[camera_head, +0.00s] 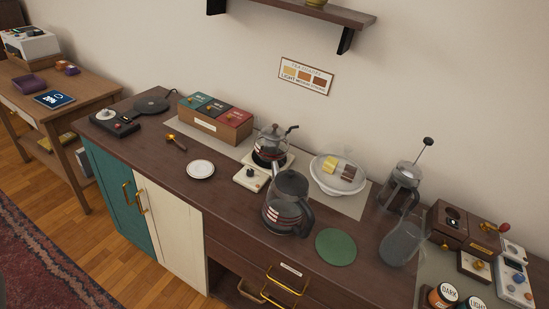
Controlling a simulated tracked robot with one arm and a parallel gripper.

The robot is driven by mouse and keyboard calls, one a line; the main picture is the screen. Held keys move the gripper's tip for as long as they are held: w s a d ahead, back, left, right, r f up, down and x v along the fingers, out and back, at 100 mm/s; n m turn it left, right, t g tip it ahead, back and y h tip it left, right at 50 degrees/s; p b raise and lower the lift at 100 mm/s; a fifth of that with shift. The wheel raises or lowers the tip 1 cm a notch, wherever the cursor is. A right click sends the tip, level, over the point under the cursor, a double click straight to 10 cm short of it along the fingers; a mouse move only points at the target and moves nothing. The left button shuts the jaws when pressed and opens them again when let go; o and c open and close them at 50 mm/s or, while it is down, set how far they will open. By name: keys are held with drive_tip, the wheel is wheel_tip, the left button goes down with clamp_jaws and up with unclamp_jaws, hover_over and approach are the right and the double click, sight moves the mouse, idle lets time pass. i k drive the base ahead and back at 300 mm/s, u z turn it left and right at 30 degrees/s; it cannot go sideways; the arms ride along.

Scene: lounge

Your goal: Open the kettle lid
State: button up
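A glass kettle (283,213) with a dark domed top and a black handle on its right stands upright near the front edge of the dark counter. Its lid (290,184) appears shut. My gripper does not show in this view.
A round green mat (336,247) lies right of the kettle. A white bowl (338,176), a French press (399,187) and a glass pitcher (402,241) stand further right. A tea box (215,122) and a white saucer (200,169) are left. A wall shelf (310,14) hangs above.

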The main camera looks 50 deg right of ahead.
sight(291, 182)
drive_tip(key=u, duration=0.05)
drive_tip(key=i, duration=1.2)
drive_tip(key=z, duration=1.85)
